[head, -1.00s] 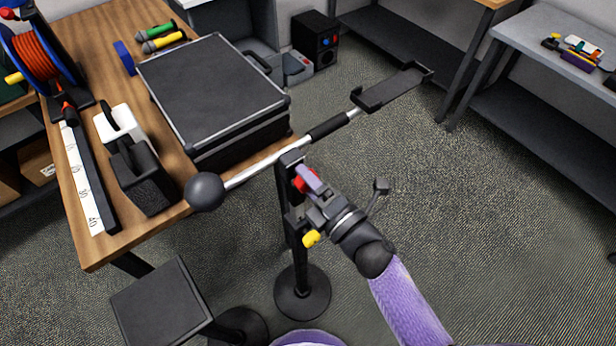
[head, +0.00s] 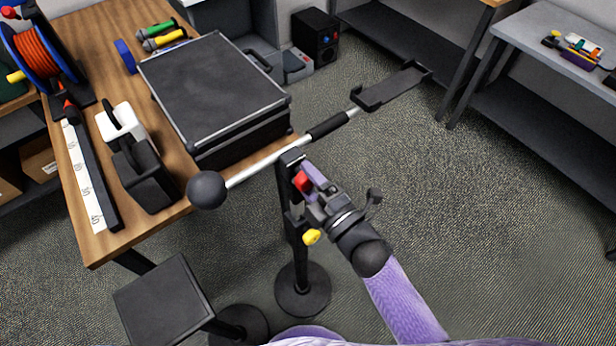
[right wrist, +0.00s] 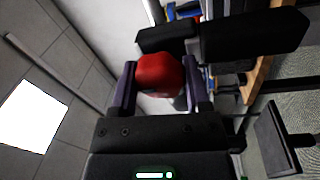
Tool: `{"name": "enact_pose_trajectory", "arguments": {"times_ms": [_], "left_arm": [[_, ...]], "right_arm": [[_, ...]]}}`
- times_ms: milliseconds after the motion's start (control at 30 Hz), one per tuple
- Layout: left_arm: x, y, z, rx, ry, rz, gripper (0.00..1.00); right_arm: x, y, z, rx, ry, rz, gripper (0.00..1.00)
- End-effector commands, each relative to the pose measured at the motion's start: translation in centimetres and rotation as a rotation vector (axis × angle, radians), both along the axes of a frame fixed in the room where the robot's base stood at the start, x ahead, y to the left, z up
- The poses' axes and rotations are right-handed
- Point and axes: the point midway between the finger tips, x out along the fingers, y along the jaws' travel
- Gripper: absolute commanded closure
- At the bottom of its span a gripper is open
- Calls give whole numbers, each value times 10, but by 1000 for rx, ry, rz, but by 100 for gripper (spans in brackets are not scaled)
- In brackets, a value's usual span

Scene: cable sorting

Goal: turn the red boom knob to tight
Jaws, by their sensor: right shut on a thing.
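The red boom knob (head: 301,182) is on the upper part of a black stand (head: 287,215), just below the boom (head: 262,162). My right gripper (head: 308,179) is shut on the knob, with one purple finger showing beside it in the head view. In the right wrist view the red knob (right wrist: 160,75) sits between the two purple fingers (right wrist: 160,88). The knob's marking for tight cannot be read. My left gripper is not in view.
A yellow knob (head: 311,236) is lower on the stand. The boom carries a black ball (head: 207,190) and a flat holder (head: 392,86). A black case (head: 213,85) lies on the wooden table (head: 110,245) behind. A dark stool (head: 163,298) stands at front left.

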Motion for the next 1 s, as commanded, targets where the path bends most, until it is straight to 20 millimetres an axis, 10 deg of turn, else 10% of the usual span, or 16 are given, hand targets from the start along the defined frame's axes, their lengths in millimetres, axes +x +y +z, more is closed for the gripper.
{"name": "enact_pose_trajectory", "arguments": {"times_ms": [133, 167, 300, 833, 1000], "left_arm": [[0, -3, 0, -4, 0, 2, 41], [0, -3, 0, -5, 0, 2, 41], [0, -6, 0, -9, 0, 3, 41], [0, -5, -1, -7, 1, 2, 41], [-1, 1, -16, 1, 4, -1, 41]], "right_arm": [[1, 0, 1, 2, -1, -1, 98], [1, 0, 1, 3, -2, -1, 35], [0, 0, 1, 1, -1, -1, 6], [-1, 0, -2, -19, -8, 0, 5], [0, -1, -5, -361, -257, -1, 5]]}}
